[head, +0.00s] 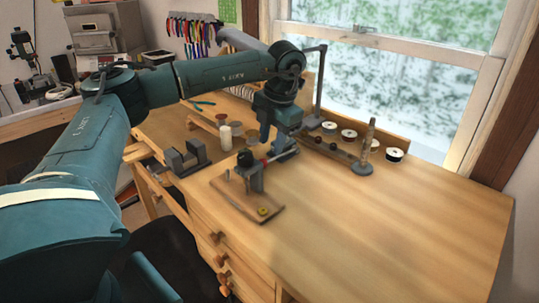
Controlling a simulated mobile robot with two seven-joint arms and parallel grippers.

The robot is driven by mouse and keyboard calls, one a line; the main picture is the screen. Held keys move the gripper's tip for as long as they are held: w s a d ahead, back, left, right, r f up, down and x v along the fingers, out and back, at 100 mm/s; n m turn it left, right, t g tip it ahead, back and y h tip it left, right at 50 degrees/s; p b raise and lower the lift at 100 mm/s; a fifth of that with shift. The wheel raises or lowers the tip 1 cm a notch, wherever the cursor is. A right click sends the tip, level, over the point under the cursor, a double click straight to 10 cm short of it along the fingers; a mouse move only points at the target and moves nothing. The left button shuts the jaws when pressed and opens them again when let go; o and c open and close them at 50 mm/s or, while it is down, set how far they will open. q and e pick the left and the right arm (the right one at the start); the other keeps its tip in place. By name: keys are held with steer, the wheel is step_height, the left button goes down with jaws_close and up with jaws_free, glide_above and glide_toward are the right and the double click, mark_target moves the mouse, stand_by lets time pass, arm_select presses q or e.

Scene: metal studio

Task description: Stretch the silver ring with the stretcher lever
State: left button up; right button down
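The stretcher (251,178) is a small grey device with a black knob, standing on a wooden board (238,203) near the bench's front edge. A thin rod with a red part (268,159) runs from its top toward my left gripper; I take it for the lever. My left gripper (276,150) points down just behind and right of the stretcher, by the red part. Its fingertips are small and overlap the rod, so I cannot tell whether they hold it. A small yellow round piece (263,211) lies on the board's near corner. I cannot make out the silver ring. My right gripper is not in view.
A grey block tool (187,160) and a white candle-like cylinder (225,137) stand left of the stretcher. Several spools, a tapered post (368,142) and a tray are at the back by the window. The bench's right side (400,220) is clear.

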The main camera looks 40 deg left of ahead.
mark_target(269, 160)
arm_select(q)
steer(key=f, duration=0.3)
steer(key=a+f, duration=0.1)
steer(key=f, duration=0.1)
steer(key=shift+w+a+f, duration=0.1)
steer(key=shift+f, duration=0.3)
steer(key=shift+c, duration=0.3)
jaws_close()
steer(key=shift+f, duration=0.15)
